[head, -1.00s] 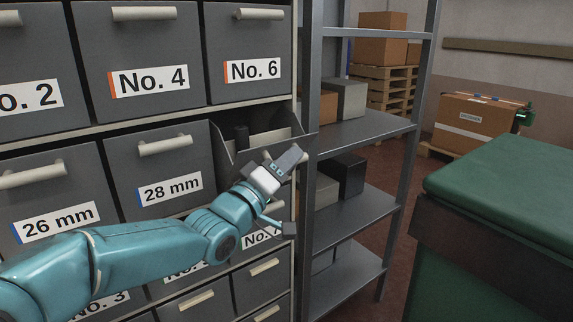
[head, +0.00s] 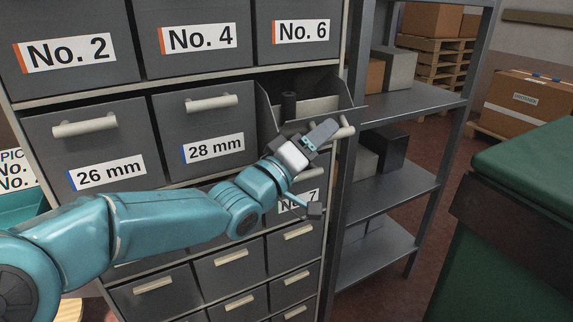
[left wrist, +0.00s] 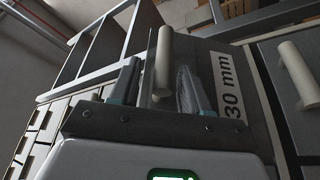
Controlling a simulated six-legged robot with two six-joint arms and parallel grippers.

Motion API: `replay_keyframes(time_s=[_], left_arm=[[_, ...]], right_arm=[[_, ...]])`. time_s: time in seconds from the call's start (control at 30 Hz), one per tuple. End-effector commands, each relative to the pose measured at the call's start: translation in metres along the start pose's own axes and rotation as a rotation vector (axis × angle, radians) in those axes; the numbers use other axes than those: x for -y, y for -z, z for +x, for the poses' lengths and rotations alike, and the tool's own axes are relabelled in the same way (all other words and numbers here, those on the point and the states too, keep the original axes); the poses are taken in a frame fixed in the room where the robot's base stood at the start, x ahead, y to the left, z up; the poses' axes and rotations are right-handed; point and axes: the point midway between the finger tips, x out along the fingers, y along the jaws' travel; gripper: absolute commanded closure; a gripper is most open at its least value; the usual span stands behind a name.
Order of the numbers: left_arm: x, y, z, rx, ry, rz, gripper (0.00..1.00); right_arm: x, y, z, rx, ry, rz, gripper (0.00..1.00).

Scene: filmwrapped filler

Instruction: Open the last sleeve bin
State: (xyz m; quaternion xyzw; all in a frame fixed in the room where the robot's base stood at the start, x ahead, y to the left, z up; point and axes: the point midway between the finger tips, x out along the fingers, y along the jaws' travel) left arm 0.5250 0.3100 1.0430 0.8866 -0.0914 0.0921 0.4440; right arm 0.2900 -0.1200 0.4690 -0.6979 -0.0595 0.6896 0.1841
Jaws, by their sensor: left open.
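The bin right of the 28 mm bin is pulled out and tilted, its top open (head: 308,106). A dark cylinder (head: 288,104) stands inside it. In the left wrist view its front (left wrist: 215,62) reads 30 mm. My left gripper (head: 322,134) is at this bin's front. In the left wrist view, its two open fingers (left wrist: 158,88) stand on either side of the bin's pale bar handle (left wrist: 164,58), without clearly pinching it. In the head view the gripper and wrist hide most of the bin's front. My right gripper is in neither view.
Shut bins labelled 26 mm (head: 88,150) and 28 mm (head: 205,130) sit to the left. Drawers marked No. 2, No. 4 and No. 6 are above. A grey metal shelf rack (head: 415,105) stands close on the right. A green-topped unit (head: 530,165) is front right.

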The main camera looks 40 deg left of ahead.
Motion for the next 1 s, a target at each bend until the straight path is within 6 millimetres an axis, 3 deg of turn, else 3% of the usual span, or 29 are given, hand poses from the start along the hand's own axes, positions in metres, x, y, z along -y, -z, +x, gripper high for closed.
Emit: replay_keyframes(time_s=[0.2, 0.4, 0.6, 0.9, 1.0], left_arm=[[0.001, 0.001, -0.061, -0.004, 0.003, 0.003, 0.54], [0.0, 0.0, -0.104, -0.002, 0.003, 0.003, 0.54], [0.0, 0.0, -0.125, -0.001, 0.002, 0.0, 0.54], [0.0, -0.001, -0.127, 0.002, 0.0, -0.001, 0.54], [0.001, -0.003, -0.125, 0.005, -0.001, -0.007, 0.86]], right_arm=[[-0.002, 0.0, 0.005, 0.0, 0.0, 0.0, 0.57], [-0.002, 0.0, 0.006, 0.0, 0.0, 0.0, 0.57], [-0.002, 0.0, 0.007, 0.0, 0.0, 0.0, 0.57], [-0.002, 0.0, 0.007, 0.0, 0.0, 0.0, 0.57], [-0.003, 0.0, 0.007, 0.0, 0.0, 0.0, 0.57]])
